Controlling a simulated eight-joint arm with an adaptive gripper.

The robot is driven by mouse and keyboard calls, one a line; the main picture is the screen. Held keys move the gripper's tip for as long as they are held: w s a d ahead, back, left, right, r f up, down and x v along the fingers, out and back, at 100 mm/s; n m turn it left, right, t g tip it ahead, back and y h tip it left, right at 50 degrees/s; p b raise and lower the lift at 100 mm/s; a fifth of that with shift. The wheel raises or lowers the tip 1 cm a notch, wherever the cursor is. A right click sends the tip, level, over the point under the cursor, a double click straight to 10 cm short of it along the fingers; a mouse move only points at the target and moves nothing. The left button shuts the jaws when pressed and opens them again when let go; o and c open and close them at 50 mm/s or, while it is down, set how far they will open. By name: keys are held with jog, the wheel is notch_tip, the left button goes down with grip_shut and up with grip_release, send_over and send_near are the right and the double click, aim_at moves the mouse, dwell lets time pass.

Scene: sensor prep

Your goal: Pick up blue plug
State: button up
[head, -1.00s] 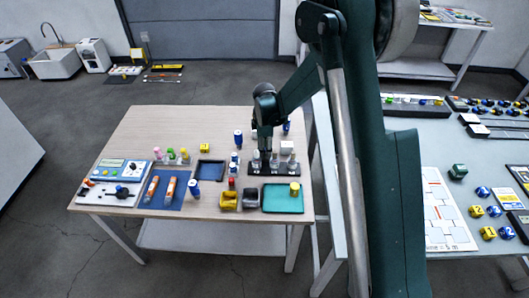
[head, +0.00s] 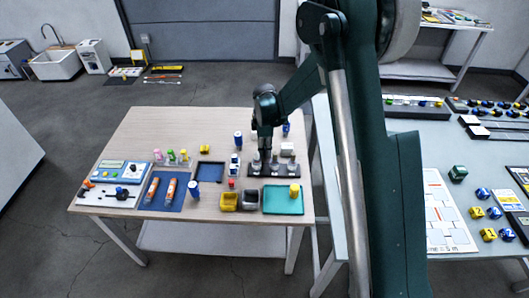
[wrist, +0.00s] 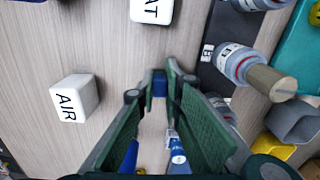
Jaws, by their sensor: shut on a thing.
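My gripper (wrist: 160,82) has dark green fingers that point down over the wooden table. In the wrist view its tips are closed around a small blue piece, which I take for the blue plug (wrist: 160,89). Most of the plug is hidden between the fingers. In the head view my gripper (head: 265,154) is just behind the dark rack of jars, and the plug cannot be made out there. I cannot tell whether the plug touches the table.
A white cube marked AIR (wrist: 75,98) and another white cube (wrist: 152,10) stand near the fingers. A jar (wrist: 240,62) in the rack is close on the right. A teal tray (head: 272,208) and a yellow bin (head: 229,202) lie in front.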

notch_tip(320, 180, up, 10)
jog(key=shift+f+p, duration=0.25)
jog(key=shift+p, duration=0.6)
